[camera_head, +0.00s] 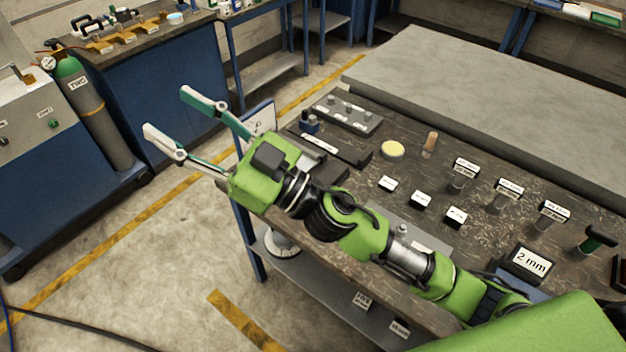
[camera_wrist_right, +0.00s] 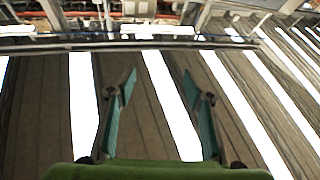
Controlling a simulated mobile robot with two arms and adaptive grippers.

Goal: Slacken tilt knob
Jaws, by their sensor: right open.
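My right gripper (camera_head: 168,110) is open and empty. It reaches out past the left end of the workbench, with its two fingers spread wide and pointing up and left. In the right wrist view the gripper (camera_wrist_right: 160,84) shows both fingers apart with nothing between them, against a ceiling with bright strip lights. I cannot make out a tilt knob or a microscope in either view. My right arm hides part of the workbench (camera_head: 300,262) front. My left gripper is not in view.
On the workbench are a dark block with pegs (camera_head: 348,117), a yellow disc (camera_head: 392,149), several labelled pieces, a "2 mm" sign (camera_head: 530,262) and a green-handled tool (camera_head: 598,238). A gas cylinder (camera_head: 92,110) stands at the left. Open floor lies between.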

